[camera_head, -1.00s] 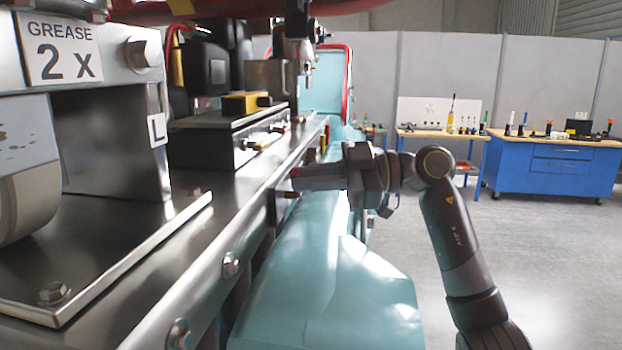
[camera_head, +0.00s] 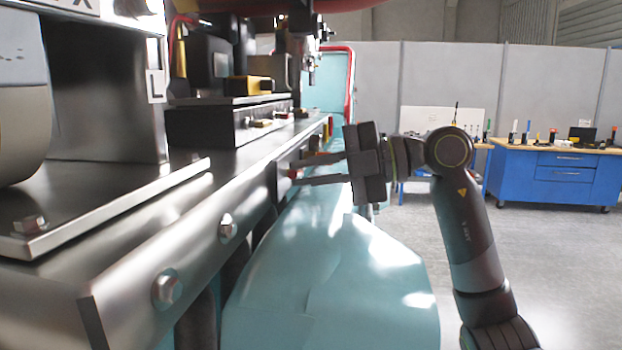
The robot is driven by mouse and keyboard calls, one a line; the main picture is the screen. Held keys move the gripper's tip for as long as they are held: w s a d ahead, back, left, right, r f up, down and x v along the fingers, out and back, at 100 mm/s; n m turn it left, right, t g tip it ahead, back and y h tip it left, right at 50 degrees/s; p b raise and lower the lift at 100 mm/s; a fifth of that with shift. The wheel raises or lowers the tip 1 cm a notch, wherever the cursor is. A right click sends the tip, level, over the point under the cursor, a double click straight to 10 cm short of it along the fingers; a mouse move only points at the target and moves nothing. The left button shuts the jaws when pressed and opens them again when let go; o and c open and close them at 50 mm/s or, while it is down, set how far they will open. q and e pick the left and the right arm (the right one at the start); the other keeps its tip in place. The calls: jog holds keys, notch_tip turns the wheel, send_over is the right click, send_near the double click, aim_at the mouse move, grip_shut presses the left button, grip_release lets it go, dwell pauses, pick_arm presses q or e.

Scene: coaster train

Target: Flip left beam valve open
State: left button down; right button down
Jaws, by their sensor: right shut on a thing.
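The steel beam (camera_head: 190,225) runs from the lower left towards the middle of the view. My right gripper (camera_head: 293,173) reaches in from the right against the beam's outer side face. Its two fingers lie one above the other, with a gap between them, around a small red part (camera_head: 296,173) that looks like the beam valve's handle. The jaws are shut on it. The fingertips and the beam hide most of the valve, so I cannot tell its angle. A white "L" label (camera_head: 155,85) is on the upright metal block. My left gripper is not in view.
Large bolts (camera_head: 167,290) stick out of the beam's side. A pale teal body (camera_head: 335,275) lies below my right gripper. A black unit with a yellow block (camera_head: 250,87) stands on the beam. Blue workbenches (camera_head: 555,178) stand far right, with open floor before them.

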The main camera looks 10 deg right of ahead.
jog(key=shift+s+f+n+b, duration=0.1)
jog(key=shift+f+n+b, duration=0.25)
jog(key=shift+n, duration=0.15)
jog(key=shift+t, duration=0.3)
jog(key=c, duration=1.5)
grip_release()
jog(key=shift+r, duration=0.1)
jog(key=shift+o, duration=0.2)
jog(key=shift+s+d+b, duration=0.1)
jog(key=shift+d+b, duration=0.2)
jog(key=shift+d, duration=0.3)
jog(key=b+v, duration=0.4)
jog(key=v, duration=1.2)
jog(key=shift+r, duration=0.25)
